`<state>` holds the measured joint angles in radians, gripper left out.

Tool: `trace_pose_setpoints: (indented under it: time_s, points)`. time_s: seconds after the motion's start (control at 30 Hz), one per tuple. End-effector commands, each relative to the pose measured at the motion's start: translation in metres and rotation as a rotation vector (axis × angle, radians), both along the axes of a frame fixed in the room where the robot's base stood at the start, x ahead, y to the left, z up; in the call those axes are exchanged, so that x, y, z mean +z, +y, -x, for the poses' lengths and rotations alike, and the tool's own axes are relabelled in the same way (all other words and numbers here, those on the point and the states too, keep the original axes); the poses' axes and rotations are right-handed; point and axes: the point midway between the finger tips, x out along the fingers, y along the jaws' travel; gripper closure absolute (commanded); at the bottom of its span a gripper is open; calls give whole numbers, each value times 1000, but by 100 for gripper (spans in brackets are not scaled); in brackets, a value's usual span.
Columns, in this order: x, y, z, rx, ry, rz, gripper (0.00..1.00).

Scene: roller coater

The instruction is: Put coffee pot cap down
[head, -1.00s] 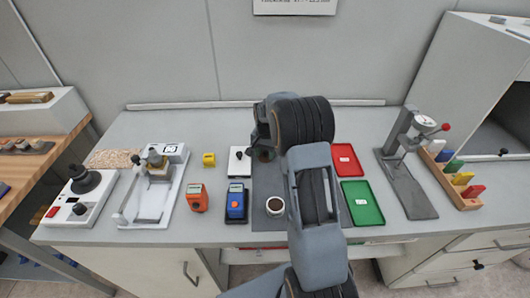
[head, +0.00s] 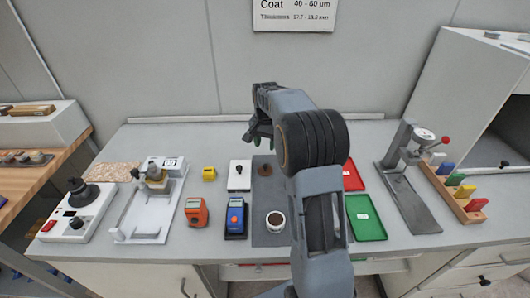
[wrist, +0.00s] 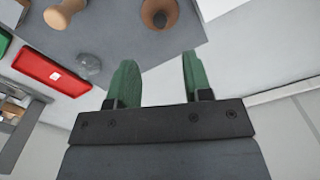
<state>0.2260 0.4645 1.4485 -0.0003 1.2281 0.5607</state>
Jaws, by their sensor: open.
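The coffee pot cap appears to be the small round brown piece with a dark knob (head: 265,168), resting on the grey mat towards its back; it also shows at the top of the wrist view (wrist: 158,14). My gripper (head: 254,138) is above and behind it, apart from it. In the wrist view, its two green fingers (wrist: 157,72) are spread with nothing between them. An open cup-like pot (head: 275,219) with a pale rim and dark inside stands at the front of the mat.
The grey mat (head: 264,200) lies between a white plate with a black knob (head: 239,175) and the red tray (head: 353,178). A green tray (head: 365,217) is in front of the red one. A clear item (wrist: 88,66) and a wooden piece (wrist: 62,14) show in the wrist view.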

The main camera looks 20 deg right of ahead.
Motion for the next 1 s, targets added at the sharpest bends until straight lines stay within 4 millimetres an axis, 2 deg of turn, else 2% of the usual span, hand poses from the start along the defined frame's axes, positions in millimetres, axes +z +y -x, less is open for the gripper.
trace_pose_setpoints:
  time_s: [0.17, 0.27, 0.4, 0.53, 0.7, 0.8, 1.0]
  points:
    - [18, 7, 8, 29, -15, 4, 54]
    - [33, 20, 26, 93, -44, 11, 54]
    - [55, 47, 69, 238, -107, 30, 54]
    - [65, 70, 117, 389, -172, 55, 54]
    - [62, 92, 176, 563, -244, 88, 54]
    - [55, 101, 202, 645, -280, 107, 54]
    - [40, 110, 236, 751, -322, 132, 54]
